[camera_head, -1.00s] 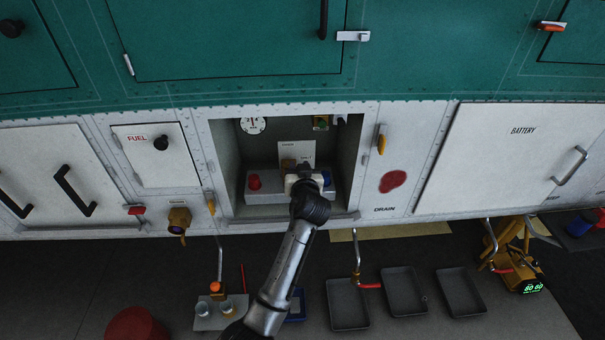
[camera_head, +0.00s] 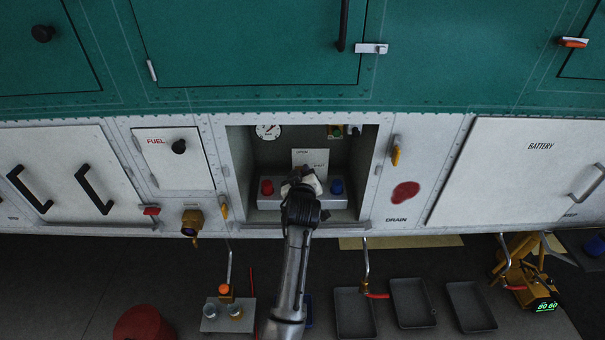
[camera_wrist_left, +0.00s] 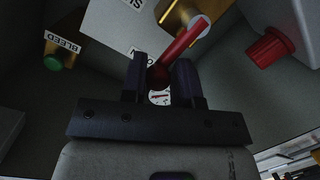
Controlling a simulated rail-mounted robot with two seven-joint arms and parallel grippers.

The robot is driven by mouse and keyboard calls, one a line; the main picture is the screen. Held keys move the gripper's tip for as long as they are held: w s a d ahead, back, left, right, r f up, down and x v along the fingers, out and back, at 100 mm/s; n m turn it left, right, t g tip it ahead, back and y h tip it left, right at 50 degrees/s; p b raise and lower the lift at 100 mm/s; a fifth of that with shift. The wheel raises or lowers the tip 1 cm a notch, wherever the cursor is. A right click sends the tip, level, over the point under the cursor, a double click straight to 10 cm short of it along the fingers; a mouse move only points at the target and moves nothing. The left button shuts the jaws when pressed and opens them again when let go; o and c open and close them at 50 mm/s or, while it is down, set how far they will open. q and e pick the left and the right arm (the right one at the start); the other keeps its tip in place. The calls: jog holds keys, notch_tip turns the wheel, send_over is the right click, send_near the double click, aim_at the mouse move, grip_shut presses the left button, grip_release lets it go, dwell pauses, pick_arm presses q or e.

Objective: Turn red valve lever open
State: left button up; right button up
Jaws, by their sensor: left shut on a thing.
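The red valve lever (camera_wrist_left: 181,42) shows in the left wrist view, reaching from a brass valve body (camera_wrist_left: 178,14) down between my fingers. My left gripper (camera_wrist_left: 160,80) is shut on the lever's free end. In the head view my left gripper (camera_head: 303,184) is in the open bay, in front of the grey box and below a white placard (camera_head: 311,159) with small lettering. The gripper and wrist hide the lever and valve there. My right gripper is not in view.
A red knob (camera_head: 267,187) and a blue knob (camera_head: 336,187) stand close on either side of the gripper. The bay's frame (camera_head: 384,180) surrounds the arm's entry. A gauge (camera_head: 268,131) is at the upper left. The left wrist view shows a green button (camera_wrist_left: 53,62) labelled BLEED.

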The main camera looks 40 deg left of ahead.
pick_arm(q)
jog(key=shift+d+f, duration=0.1)
dwell(0.3)
jog(key=o, duration=0.8)
jog(key=shift+w+d, duration=0.1)
jog(key=shift+d, duration=0.05)
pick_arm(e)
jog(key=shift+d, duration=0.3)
